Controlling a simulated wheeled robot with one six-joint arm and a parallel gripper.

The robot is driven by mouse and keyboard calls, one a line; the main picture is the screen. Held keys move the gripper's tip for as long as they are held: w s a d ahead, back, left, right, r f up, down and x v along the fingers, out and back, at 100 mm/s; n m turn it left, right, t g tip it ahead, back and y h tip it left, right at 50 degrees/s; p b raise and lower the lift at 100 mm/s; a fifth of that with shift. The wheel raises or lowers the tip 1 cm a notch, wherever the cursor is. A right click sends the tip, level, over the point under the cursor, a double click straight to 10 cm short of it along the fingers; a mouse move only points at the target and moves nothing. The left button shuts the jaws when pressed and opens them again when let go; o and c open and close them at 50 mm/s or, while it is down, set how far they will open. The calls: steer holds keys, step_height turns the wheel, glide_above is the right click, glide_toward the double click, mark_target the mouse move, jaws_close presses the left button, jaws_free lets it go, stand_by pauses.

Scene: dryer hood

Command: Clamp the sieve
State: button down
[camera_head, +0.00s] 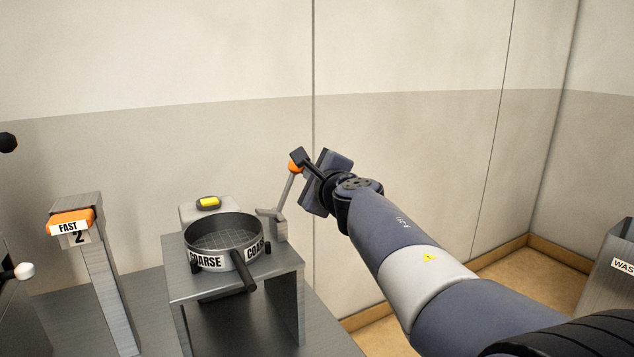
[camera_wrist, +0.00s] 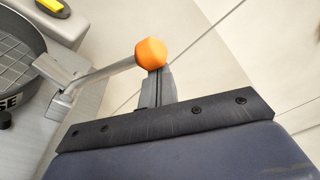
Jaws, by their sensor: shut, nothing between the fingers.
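The sieve (camera_head: 222,245) is a round grey pan with a mesh floor, "COARSE" labels and a dark handle. It sits on a small metal stand (camera_head: 290,268); part of it shows at the left of the wrist view (camera_wrist: 18,58). The clamp lever (camera_head: 286,192) rises from a bracket beside the sieve's right side and ends in an orange ball knob (camera_head: 295,167). In the wrist view the knob (camera_wrist: 150,53) is just beyond my fingers. My gripper (camera_head: 298,157) is shut with nothing between the fingers, right at the knob; whether they touch I cannot tell.
A yellow button (camera_head: 208,202) is on a grey box behind the sieve. A post with an orange "FAST" block (camera_head: 70,222) stands to the left. A waste bin (camera_head: 612,270) is at the far right. The wall is close behind the stand.

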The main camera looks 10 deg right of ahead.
mark_target(294, 165)
steer(key=shift+s+a+r+p, duration=0.25)
steer(key=shift+a+r+p, duration=0.15)
steer(key=shift+a, duration=0.35)
steer(key=shift+s+a+r+p, duration=0.3)
steer(key=shift+a+r, duration=0.15)
steer(key=shift+a, duration=0.3)
steer(key=shift+w, duration=0.1)
